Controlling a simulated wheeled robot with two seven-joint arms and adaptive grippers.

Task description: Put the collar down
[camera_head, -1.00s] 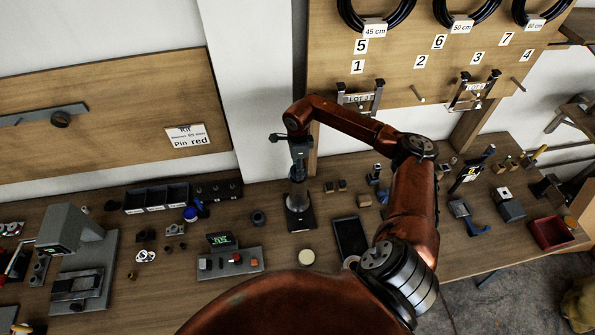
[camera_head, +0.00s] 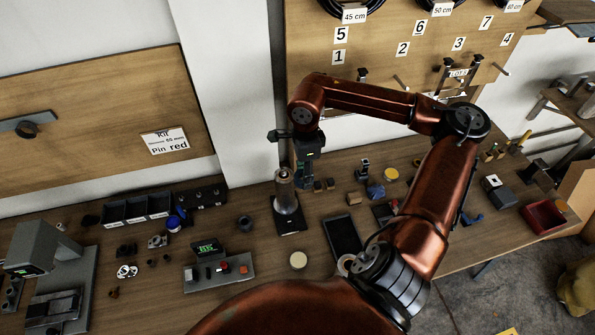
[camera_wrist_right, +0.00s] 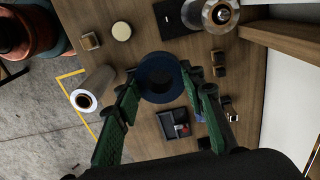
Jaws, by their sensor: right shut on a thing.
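My right gripper (camera_head: 306,168) hangs above the bench, just right of the upright clear cylinder on a black base (camera_head: 286,202). In the right wrist view its green fingers (camera_wrist_right: 158,76) are shut on a dark blue round collar (camera_wrist_right: 160,88), which sits between the fingertips with its dark round middle facing the camera. In the head view the collar is mostly hidden by the gripper and hard to make out. The bench top (camera_head: 315,240) lies below; I cannot tell how high the collar is above it. My left gripper is not in view.
Small wooden blocks (camera_head: 354,198) and a blue round piece (camera_head: 376,192) lie right of the gripper. A black flat tray (camera_head: 343,236) lies nearer, beside a pale disc (camera_head: 298,260). A control box (camera_head: 220,272) stands left. Bare wood shows between these things.

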